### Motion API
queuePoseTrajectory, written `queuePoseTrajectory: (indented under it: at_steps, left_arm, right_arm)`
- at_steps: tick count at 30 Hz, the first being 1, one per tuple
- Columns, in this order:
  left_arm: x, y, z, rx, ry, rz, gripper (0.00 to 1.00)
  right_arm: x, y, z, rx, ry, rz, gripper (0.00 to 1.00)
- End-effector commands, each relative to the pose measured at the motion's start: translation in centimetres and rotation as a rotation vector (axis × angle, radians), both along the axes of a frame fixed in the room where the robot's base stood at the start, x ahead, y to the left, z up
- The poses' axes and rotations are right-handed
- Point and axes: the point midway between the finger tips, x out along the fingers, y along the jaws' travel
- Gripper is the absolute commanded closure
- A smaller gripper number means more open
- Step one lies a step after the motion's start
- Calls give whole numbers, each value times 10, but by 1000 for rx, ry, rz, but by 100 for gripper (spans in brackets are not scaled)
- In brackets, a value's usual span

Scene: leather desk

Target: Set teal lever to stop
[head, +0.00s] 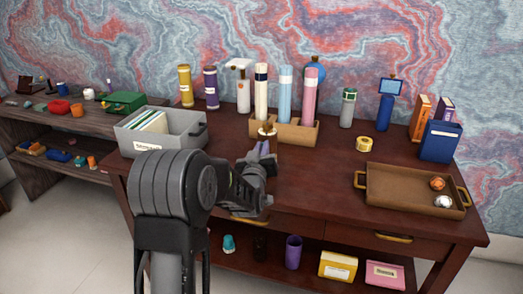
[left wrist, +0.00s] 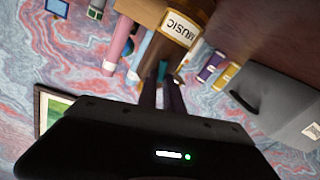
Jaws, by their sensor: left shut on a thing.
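My left gripper (head: 262,158) reaches over the middle of the desk, in front of the wooden holder. A label reading "MUSIC" (left wrist: 181,29) shows upside down beside the fingers. My right gripper is not in view.
The wooden holder (head: 300,136) carries white, blue and pink cylinders. A grey bin (head: 186,145) stands left and a brown tray (head: 400,190) with two balls right. A teal item (head: 229,243) is on the lower shelf. The desk between gripper and tray is mostly clear.

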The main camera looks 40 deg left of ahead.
Motion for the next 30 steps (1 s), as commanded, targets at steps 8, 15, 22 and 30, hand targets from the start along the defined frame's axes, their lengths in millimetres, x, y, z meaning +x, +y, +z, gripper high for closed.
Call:
queuePoseTrajectory:
  at_steps: [8, 15, 22, 30]
  left_arm:
    - [3, -6, 0, 241, 124, -1, 100]
    - [3, -7, 0, 264, 138, 0, 100]
    - [3, -6, 0, 263, 137, 1, 78]
    - [3, -7, 1, 262, 135, 0, 67]
  right_arm:
    - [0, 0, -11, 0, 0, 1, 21]
    - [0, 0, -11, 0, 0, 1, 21]
    - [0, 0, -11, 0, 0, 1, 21]
    - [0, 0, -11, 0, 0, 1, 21]
